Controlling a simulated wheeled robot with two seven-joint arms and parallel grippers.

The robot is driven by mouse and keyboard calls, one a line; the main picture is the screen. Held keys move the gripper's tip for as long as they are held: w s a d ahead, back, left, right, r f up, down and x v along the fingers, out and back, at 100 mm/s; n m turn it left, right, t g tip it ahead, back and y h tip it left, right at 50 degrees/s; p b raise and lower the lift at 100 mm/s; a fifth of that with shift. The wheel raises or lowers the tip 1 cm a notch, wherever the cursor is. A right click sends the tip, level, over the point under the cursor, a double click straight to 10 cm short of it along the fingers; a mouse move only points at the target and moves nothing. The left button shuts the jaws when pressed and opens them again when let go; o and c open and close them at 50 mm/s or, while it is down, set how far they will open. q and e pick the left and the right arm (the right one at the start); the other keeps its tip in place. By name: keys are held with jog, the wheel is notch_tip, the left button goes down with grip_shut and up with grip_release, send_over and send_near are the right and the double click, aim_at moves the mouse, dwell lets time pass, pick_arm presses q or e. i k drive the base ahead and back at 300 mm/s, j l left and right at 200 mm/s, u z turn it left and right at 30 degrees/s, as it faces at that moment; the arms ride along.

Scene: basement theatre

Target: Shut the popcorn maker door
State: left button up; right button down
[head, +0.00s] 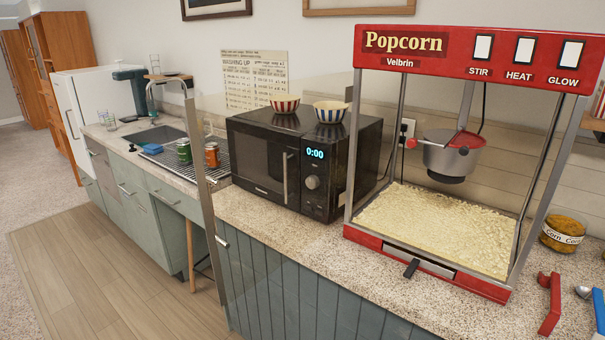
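The red popcorn maker (455,52) stands on the speckled counter at the right, with popcorn heaped inside and a metal kettle (448,155) hanging above it. Its door (205,195) is open, swung out to the left. The door is a clear pane with a metal strip along its free edge and a small handle (222,241) low on that strip. The pane reaches from the machine's left front post across in front of the microwave, and its faint outline is hard to see. The front of the machine is uncovered. Neither of my grippers is in view.
A black microwave (262,168) with two striped bowls on top stands left of the machine. A jar of corn (562,232) and red-handled (550,305) and blue-handled utensils lie to its right. Cans (183,151) stand by the sink. The wooden floor at the left is clear.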

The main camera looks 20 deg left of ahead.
aim_at(203, 182)
jog(key=k+z, duration=0.25)
jog(key=z, duration=0.2)
jog(key=k+l+z, duration=0.15)
jog(key=k+z, duration=0.15)
jog(key=z, duration=0.15)
jog(key=j+z, duration=0.25)
jog(key=j, duration=2.85)
jog(key=k+j+u, duration=0.1)
jog(key=j, duration=0.25)
jog(key=k+j+u, duration=0.1)
jog(key=k+j, duration=0.2)
jog(key=k+j+u, duration=0.15)
jog(key=j, duration=0.25)
